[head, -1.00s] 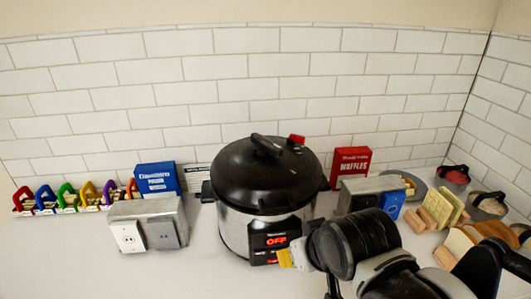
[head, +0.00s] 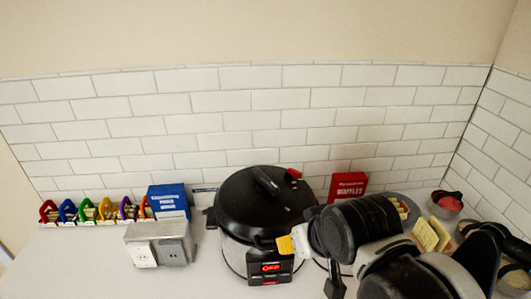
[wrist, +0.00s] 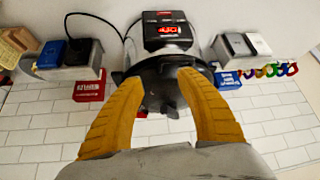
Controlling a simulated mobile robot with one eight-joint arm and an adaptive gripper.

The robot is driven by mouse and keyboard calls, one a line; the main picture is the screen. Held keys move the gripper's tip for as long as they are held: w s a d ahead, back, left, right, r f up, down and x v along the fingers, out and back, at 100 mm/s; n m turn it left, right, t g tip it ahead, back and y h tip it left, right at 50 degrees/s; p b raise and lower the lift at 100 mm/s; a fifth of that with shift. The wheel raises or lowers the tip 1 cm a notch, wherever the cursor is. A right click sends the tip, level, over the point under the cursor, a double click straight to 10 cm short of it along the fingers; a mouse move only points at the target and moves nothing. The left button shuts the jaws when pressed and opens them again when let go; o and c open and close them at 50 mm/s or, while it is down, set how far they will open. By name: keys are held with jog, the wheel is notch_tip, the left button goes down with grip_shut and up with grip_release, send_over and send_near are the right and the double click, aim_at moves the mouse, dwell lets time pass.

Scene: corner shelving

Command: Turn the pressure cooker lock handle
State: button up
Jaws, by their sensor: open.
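The pressure cooker (head: 237,250) stands upright on the counter with its black lid (head: 240,205) on. The dark lock handle (head: 266,180) rises from the lid's top, with a red knob (head: 293,173) behind it to the right. In the wrist view the cooker is upside down, and the handle (wrist: 168,98) shows dark between my fingers. My gripper (wrist: 158,78) is open, its yellow fingers spread wide with nothing held. Contact with the lid cannot be told.
A blue box (head: 168,200) and a grey outlet block (head: 158,245) stand left of the cooker. A row of coloured holders (head: 90,212) is further left. A red waffles box (head: 347,186) is behind right. Bread slices (head: 430,233) and bowls crowd the right corner.

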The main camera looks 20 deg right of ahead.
jog(key=w+r+n+p, duration=0.1)
jog(key=w+r+p, duration=0.2)
jog(key=r+p, duration=0.4)
jog(key=w+r+p, duration=0.2)
jog(key=r+p, duration=0.3)
jog(key=r, duration=0.3)
jog(key=n+g+y+b, duration=0.1)
jog(key=n+g, duration=0.2)
send_near(264, 176)
jog(key=shift+s+d+r, duration=0.2)
jog(key=shift+s+r, duration=0.1)
jog(key=shift+s, duration=0.15)
jog(key=shift+w+f, duration=0.2)
jog(key=shift+w, duration=0.05)
jog(key=x, duration=1)
jog(key=shift+w+a+f, duration=0.2)
jog(key=shift+a+f, duration=0.05)
jog(key=shift+f, duration=0.05)
grip_shut()
